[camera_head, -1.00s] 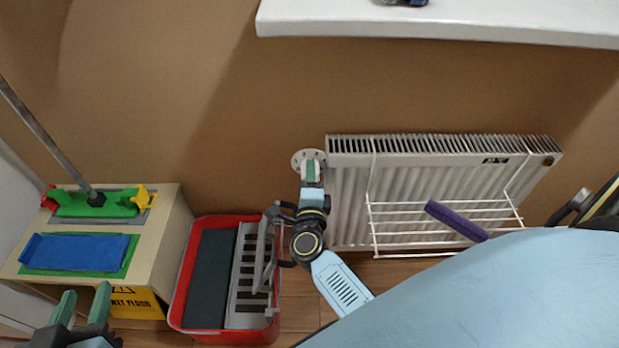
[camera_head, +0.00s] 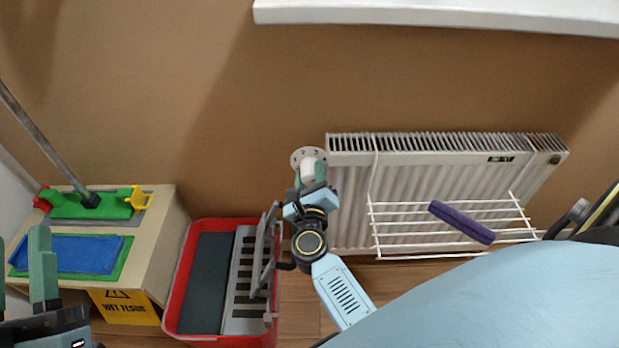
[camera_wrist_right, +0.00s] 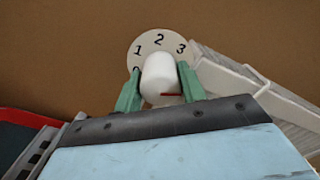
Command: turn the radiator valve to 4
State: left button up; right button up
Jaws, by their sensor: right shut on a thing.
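The white radiator valve knob (camera_head: 313,167) sits in front of a round white number dial (camera_head: 302,155) at the radiator's left end. In the right wrist view the dial (camera_wrist_right: 160,45) shows 1, 2 and 3, with a partly hidden 0 at lower left. The knob (camera_wrist_right: 160,75) carries a short red mark low on its right side. The 4 is not visible. My right gripper (camera_head: 311,180) is shut on the knob, one green finger on each side. My left gripper (camera_head: 22,268) is at the lower left, fingers apart and empty.
The white radiator (camera_head: 350,200) carries a wire rack (camera_head: 390,232) with a purple bar-shaped thing (camera_head: 462,222). A red bucket (camera_head: 190,285) with a grey wringer stands left of my right arm. A box (camera_head: 165,225) with mop heads stands farther left. A white sill (camera_head: 440,15) is above.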

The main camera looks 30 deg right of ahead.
pick_arm(q)
jog(key=shift+s+r+t, duration=0.15)
jog(key=shift+r+t, duration=0.1)
jog(key=shift+t, duration=0.15)
pick_arm(e)
jog(key=shift+m, duration=0.7)
jog(key=o, duration=1)
jog(key=shift+c, duration=0.2)
jog(key=shift+s+a, duration=0.15)
jog(key=shift+s, duration=0.1)
jog(key=v, duration=0.4)
jog(key=shift+s+a+p, duration=0.1)
jog(key=shift+s+p, duration=0.2)
pick_arm(q)
notch_tip(320, 180, down, 7)
jog(key=w+g+y+p, duration=0.1)
jog(key=w+g+y, duration=0.1)
jog(key=g, duration=0.3)
jog(key=shift+a, duration=0.35)
pick_arm(e)
send_near(310, 181)
jog(key=shift+v, duration=1.05)
